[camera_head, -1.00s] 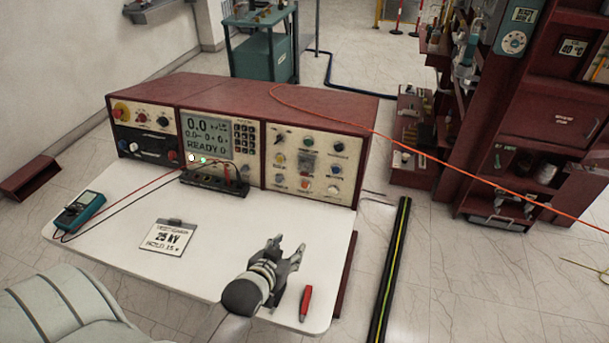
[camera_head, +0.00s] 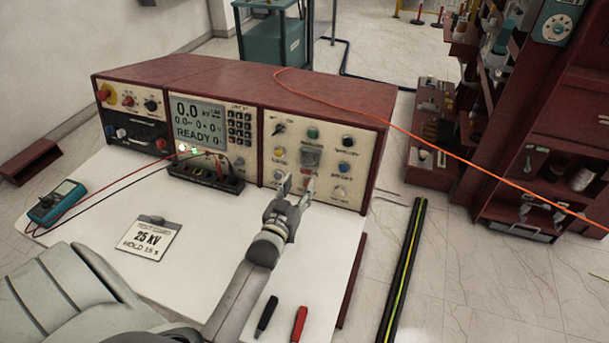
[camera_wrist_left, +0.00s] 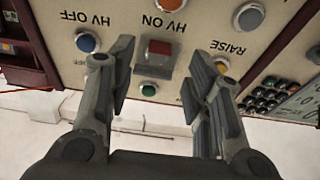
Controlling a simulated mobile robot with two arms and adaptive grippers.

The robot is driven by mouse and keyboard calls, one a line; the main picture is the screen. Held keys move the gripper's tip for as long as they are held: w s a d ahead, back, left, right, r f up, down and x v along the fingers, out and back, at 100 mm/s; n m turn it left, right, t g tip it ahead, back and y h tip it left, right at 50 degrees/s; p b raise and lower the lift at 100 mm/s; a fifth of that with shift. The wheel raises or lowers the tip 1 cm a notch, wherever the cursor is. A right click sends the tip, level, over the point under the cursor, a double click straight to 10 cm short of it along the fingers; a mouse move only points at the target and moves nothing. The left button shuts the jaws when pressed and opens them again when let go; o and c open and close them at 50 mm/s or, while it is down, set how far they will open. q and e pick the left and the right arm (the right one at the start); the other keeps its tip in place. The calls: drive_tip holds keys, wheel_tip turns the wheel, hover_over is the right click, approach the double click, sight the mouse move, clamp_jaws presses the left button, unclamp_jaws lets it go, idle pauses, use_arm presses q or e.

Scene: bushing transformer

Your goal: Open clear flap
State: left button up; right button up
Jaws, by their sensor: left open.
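The clear flap (camera_head: 310,157) is a small greyish cover over a button on the right-hand panel of the red console. In the left wrist view, which shows the panel upside down, the flap (camera_wrist_left: 154,58) covers the red button by the HV ON label and looks closed. My left gripper (camera_head: 296,186) is open and empty in front of this panel, just below the flap in the head view. In the left wrist view its two fingers (camera_wrist_left: 161,75) stand on either side of the flap, apparently without touching it. My right gripper is not in view.
Other knobs and buttons surround the flap, including a blue one (camera_wrist_left: 88,42). A black terminal block (camera_head: 212,174) stands before the console. The white table holds a multimeter (camera_head: 57,201), a 25 kV card (camera_head: 149,239) and black and red tools (camera_head: 299,324). An orange cable (camera_head: 440,147) crosses the console top.

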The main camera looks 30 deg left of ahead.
sight(308, 163)
use_arm(q)
drive_tip(key=shift+x, duration=2.5)
